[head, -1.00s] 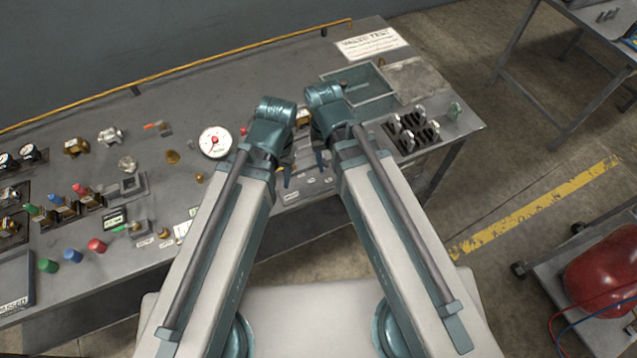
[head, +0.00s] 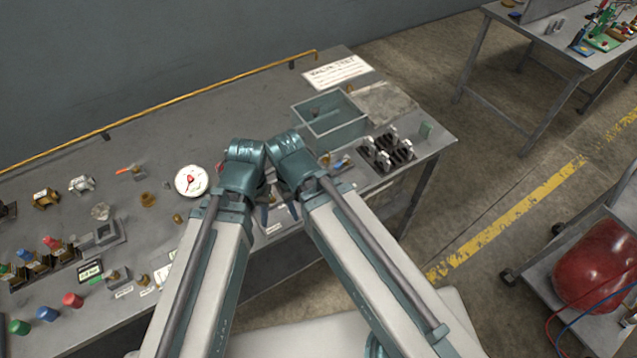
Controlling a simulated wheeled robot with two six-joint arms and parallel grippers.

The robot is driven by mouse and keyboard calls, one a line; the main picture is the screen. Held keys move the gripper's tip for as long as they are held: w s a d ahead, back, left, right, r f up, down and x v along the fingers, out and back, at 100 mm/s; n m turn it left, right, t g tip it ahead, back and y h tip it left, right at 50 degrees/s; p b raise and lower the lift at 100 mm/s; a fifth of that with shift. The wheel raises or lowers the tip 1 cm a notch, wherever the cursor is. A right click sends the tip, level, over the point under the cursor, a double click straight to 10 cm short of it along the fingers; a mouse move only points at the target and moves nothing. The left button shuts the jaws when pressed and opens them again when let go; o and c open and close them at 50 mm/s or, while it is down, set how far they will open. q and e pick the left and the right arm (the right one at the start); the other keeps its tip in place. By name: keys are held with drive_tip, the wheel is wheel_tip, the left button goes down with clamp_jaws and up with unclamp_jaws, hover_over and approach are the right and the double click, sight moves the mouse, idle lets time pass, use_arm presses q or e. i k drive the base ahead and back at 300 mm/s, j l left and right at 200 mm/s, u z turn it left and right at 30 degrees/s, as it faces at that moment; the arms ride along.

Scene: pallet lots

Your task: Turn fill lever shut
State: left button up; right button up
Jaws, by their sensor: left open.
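A small valve with an orange lever (head: 125,170) lies at the back left of the bench. Another fitting with a green handle (head: 98,281) sits nearer the front left. Their labels are too small to read, so I cannot tell which is the fill lever. My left gripper (head: 264,212) points down over the bench's front part, open, apart from both handles. My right gripper (head: 291,208) is close beside it, its jaws mostly hidden by my arm.
A teal open bin (head: 330,132) and a black rack of fittings (head: 386,155) stand at the bench's right end. Red, blue and green caps (head: 73,300) line the front left. A yellow rail (head: 160,113) runs along the back. The back middle is clear.

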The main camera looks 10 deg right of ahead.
sight(346, 157)
drive_tip(key=l+u, duration=0.2)
drive_tip(key=u, duration=0.65)
drive_tip(key=l+u, duration=0.25)
drive_tip(key=l, duration=0.15)
drive_tip(key=k+l+u, duration=0.15)
drive_tip(key=l+u, duration=0.15)
drive_tip(key=k+l+u, duration=0.25)
drive_tip(key=l, duration=0.15)
drive_tip(key=k+l, duration=0.2)
drive_tip(key=l, duration=0.2)
drive_tip(key=k+l+u, duration=0.1)
drive_tip(key=l, duration=0.35)
drive_tip(key=k+l, duration=0.25)
drive_tip(key=l, duration=0.15)
